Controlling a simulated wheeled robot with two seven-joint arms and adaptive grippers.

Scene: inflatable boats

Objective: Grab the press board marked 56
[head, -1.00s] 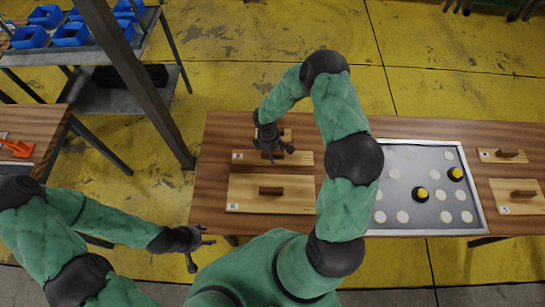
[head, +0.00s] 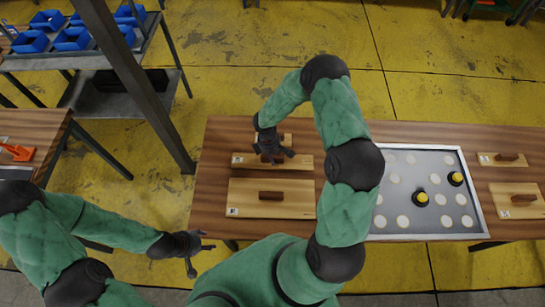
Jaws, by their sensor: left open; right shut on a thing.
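Several wooden press boards with dark handles lie on the table. On the left side are a large front board (head: 300,203), a middle board (head: 298,161) and a small back board mostly hidden behind my arm. Each carries a small white label, too small to read. My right gripper (head: 272,156) is over the middle board and shut on its handle, which the fingers partly hide. My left gripper (head: 198,249) is open and empty, off the front edge of the table at the left.
A grey framed panel (head: 408,230) with white discs and two yellow-topped black knobs (head: 455,179) lies right of my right arm. Two more handled boards (head: 501,160) lie at the far right. A post (head: 140,90) and a shelf with blue bins (head: 72,39) stand at the left.

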